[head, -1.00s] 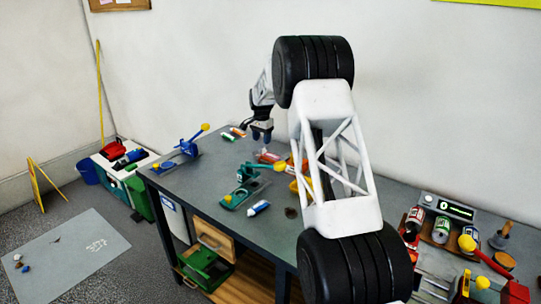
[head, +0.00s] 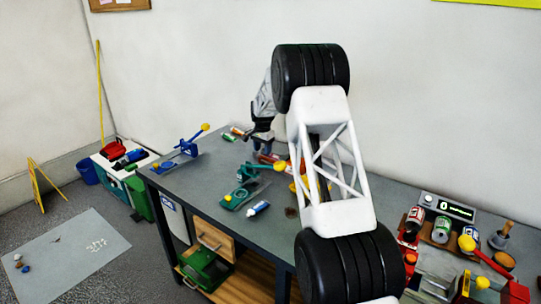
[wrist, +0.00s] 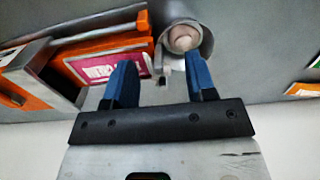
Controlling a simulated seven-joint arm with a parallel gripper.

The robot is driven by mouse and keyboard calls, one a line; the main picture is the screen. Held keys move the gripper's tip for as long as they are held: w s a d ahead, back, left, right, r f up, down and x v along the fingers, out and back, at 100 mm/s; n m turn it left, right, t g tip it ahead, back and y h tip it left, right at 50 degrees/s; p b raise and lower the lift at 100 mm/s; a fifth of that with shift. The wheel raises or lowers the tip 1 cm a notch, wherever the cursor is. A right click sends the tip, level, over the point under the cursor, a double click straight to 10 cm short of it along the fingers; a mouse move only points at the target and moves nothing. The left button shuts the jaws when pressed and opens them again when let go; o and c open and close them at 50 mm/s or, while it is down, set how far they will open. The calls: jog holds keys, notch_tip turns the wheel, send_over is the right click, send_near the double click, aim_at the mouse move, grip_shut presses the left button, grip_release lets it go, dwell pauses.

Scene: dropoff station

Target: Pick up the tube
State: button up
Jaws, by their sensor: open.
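Several tube-like items lie on the grey table, and I cannot tell which one the task means. A white tube with a blue end (head: 258,208) lies near the front edge. A small orange-and-white tube (head: 237,131) and a green one (head: 229,137) lie towards the back. My gripper (head: 262,147) points down over the table's back part, close to a reddish item (head: 267,158). In the wrist view my gripper (wrist: 160,68) has its two blue fingers apart. A magenta label with white lettering (wrist: 100,72) and a grey round piece with a pale knob (wrist: 183,38) show beyond them.
A blue device with a yellow knob (head: 187,148) and a green one (head: 245,188) stand on the table. In the wrist view an orange-and-grey block (wrist: 90,50) is close beside the left finger. Cans (head: 442,228) and a display box (head: 455,209) are at right.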

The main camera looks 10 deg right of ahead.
dwell(0.4)
jog(key=c, duration=0.8)
jog(key=shift+r, duration=0.2)
jog(key=shift+r, duration=1.75)
jog(key=s, duration=1)
jog(key=s+r, duration=0.1)
jog(key=s, duration=0.5)
jog(key=shift+d+r, duration=0.1)
jog(key=shift+d, duration=0.15)
jog(key=shift+s+d+r+n, duration=0.5)
jog(key=shift+s+r+n, duration=0.3)
jog(key=shift+r+n, duration=0.9)
jog(key=shift+s+d+r+n, duration=0.5)
jog(key=shift+s+r+n, duration=0.3)
jog(key=shift+r+n, duration=0.9)
jog(key=shift+s+d+r+n, duration=0.5)
jog(key=shift+s+r+n, duration=0.45)
jog(key=shift+r, duration=1.25)
